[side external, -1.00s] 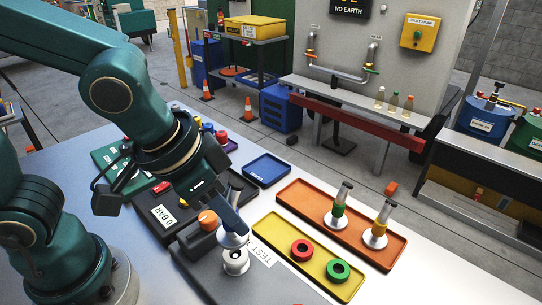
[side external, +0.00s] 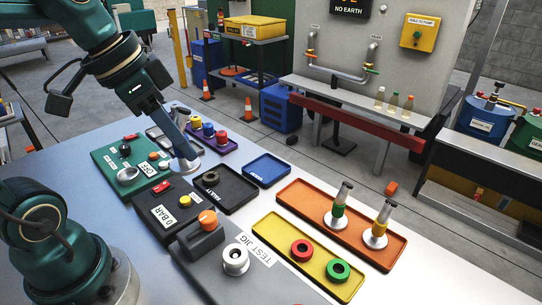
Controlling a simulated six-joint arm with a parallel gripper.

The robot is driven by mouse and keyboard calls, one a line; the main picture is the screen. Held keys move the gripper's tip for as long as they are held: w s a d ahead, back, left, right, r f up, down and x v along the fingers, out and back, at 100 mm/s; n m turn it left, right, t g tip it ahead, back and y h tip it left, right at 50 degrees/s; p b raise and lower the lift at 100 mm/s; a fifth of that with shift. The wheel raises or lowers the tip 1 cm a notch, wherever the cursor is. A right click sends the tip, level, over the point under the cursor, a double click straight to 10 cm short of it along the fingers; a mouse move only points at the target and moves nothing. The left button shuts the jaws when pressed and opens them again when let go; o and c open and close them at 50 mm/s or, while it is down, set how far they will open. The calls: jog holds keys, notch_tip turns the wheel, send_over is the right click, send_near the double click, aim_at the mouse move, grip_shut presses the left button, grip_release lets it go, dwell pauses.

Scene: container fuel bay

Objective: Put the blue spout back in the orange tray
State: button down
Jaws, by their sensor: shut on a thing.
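My gripper (side external: 181,150) is at the far left of the bench, shut on a spout. The spout's silver flange (side external: 186,166) shows below the fingers. The fingers hide most of its body, so its blue colour is not clearly seen; I take it as the blue spout. It is beside the green panel and in front of the purple tray; I cannot tell its height. The orange tray (side external: 301,192) is at right centre. It holds a green-banded spout (side external: 339,209) and a yellow-banded spout (side external: 379,226), both upright, with bare floor at its far left part.
The grey test jig (side external: 215,262) has a bare silver port (side external: 235,260). A yellow tray (side external: 272,237) with red and green rings, a black tray (side external: 240,194) and a blue tray (side external: 267,169) lie between. The green panel (side external: 105,160) and purple tray (side external: 226,147) are near my gripper.

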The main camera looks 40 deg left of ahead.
jog(key=w+a, duration=0.4)
jog(key=w, duration=1.2)
jog(key=w+d+f, duration=0.1)
jog(key=d+f, duration=0.3)
jog(key=w+d+f, duration=0.2)
jog(key=d+f, duration=0.2)
jog(key=w+d+f, duration=0.2)
jog(key=d+f, duration=0.2)
jog(key=shift+d+f, duration=0.1)
jog(key=shift+f, duration=1.95)
jog(key=shift+f, duration=0.1)
jog(key=c, duration=0.7)
grip_release()
jog(key=shift+f, duration=0.1)
jog(key=shift+o, duration=0.2)
